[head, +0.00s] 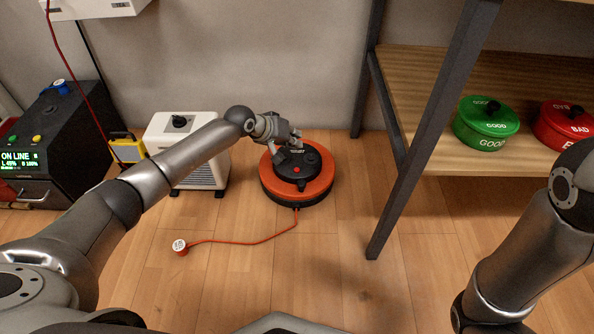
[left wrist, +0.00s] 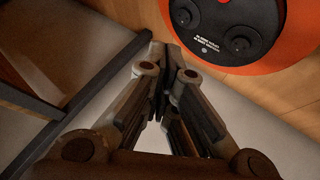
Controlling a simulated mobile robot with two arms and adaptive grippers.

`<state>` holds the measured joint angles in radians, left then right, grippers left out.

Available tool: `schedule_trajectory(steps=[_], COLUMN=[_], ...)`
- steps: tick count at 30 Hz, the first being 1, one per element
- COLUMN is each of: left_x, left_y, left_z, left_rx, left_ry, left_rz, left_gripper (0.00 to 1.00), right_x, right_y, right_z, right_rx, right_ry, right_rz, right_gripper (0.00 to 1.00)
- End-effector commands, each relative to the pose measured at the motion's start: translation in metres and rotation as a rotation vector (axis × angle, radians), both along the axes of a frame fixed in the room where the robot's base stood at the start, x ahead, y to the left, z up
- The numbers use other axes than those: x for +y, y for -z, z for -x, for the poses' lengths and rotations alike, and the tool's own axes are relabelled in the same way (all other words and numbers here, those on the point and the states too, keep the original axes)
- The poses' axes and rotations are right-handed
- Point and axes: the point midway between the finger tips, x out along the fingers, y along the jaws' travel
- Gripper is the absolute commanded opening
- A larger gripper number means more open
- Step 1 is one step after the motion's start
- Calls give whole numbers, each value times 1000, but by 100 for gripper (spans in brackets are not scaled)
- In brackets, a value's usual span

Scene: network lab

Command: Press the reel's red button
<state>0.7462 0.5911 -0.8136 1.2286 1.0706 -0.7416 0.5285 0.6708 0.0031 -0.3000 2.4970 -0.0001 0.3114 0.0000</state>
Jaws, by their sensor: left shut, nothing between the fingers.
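The reel (head: 325,188) is an orange disc with a black hub, lying on the wooden floor. Its red button (head: 296,170) shows on the near part of the hub in the head view. My left gripper (head: 292,146) is over the far left part of the hub, shut and empty. In the left wrist view, the shut fingers (left wrist: 163,60) point toward the reel (left wrist: 268,50), which is at the upper right; the red button itself is mostly out of that view, with only a red bit at the top edge. Whether the fingers touch the hub cannot be told. My right gripper is out of view.
An orange cord runs from the reel to a small round plug (head: 180,246) on the floor. A white heater-like box (head: 197,150) stands left of the reel. A shelf (head: 420,110) with a green pot (head: 486,126) and a red pot (head: 566,128) stands right.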

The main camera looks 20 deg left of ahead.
Motion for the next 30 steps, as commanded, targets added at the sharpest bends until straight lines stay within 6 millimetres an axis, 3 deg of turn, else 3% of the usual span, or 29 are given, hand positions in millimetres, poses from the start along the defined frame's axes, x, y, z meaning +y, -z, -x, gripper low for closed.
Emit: schedule_trajectory(steps=[17,24,30], left_x=[0,0,0], left_y=[61,80,81], left_z=[0,0,0], left_rx=[0,0,0], left_ry=[1,-1,0], left_rz=[-1,1,0], left_gripper=[0,0,0], right_x=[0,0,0], right_y=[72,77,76], right_z=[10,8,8], right_rx=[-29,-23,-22], right_ry=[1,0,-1], right_rz=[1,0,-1], right_gripper=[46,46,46])
